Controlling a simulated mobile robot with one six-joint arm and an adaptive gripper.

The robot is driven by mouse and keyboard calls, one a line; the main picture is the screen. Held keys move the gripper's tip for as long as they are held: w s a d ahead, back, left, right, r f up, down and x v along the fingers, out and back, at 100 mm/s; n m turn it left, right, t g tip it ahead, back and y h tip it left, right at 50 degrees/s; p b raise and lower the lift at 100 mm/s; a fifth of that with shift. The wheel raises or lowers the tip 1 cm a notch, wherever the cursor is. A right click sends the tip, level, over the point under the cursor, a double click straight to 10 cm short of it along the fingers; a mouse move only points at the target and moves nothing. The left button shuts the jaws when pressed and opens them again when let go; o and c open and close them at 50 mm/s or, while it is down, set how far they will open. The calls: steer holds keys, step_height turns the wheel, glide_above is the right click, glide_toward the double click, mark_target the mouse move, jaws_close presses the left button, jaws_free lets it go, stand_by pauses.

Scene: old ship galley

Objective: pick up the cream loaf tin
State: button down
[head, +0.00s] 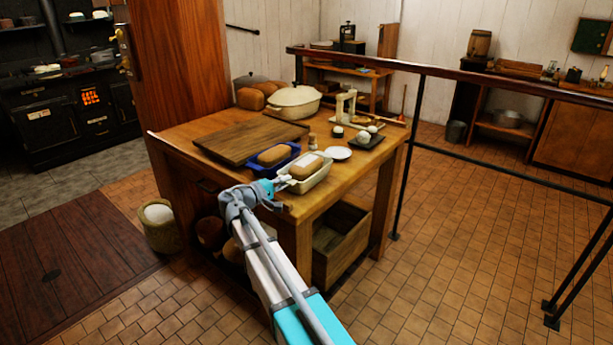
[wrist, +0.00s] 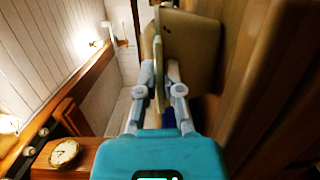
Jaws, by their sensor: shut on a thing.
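The cream loaf tin (head: 313,182) is at the near edge of the wooden table, with a brown loaf showing inside its rim. My gripper (head: 284,181) reaches it from the near left and is shut on its near end wall. In the wrist view the tin (wrist: 195,52) fills the top middle, and my gripper (wrist: 160,75) has one finger on each side of the tin's thin wall. I cannot tell whether the tin's base touches the table. The fingertips are small and partly hidden in the head view.
A blue loaf tin (head: 262,170) with a loaf stands close on the left. A cutting board (head: 240,142) lies behind it. A black railing (head: 400,150) runs along the right.

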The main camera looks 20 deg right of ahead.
steer(key=shift+r, duration=0.2)
step_height(320, 180, up, 3)
steer(key=p, duration=0.3)
steer(key=s+a+r+p, duration=0.9)
steer(key=s+p, duration=0.1)
steer(key=shift+s+r, duration=0.3)
stand_by(0.4)
steer(key=shift+r, duration=0.15)
stand_by(0.4)
step_height(320, 180, up, 5)
steer(key=p, duration=0.5)
steer(key=shift+s+f, duration=0.15)
steer(key=shift+f, duration=0.05)
